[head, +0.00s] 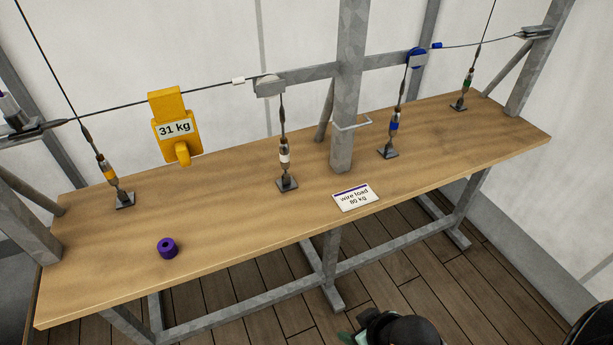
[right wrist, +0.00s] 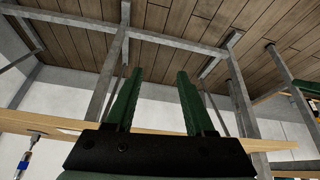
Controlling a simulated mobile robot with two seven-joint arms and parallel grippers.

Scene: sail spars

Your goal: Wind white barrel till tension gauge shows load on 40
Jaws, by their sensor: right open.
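The turnbuckle with the white barrel (head: 284,152) stands upright on a small base plate near the middle of the bench, its wire running up to a grey block (head: 270,86). The yellow tension gauge (head: 172,130) is left of it, by the long wire, and reads 31 kg. My right gripper is low at the front in the head view, mostly cut off by the lower edge and well away from the white barrel. In the right wrist view its two green fingers (right wrist: 159,74) are apart with nothing between them. My left gripper is not in view.
Other turnbuckles have orange (head: 109,173), blue (head: 393,122) and green (head: 468,84) barrels. A purple ring-shaped piece (head: 167,248) and a wire load card (head: 355,197) lie on the wooden bench (head: 230,225). A metal post (head: 350,70) rises right of the white barrel.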

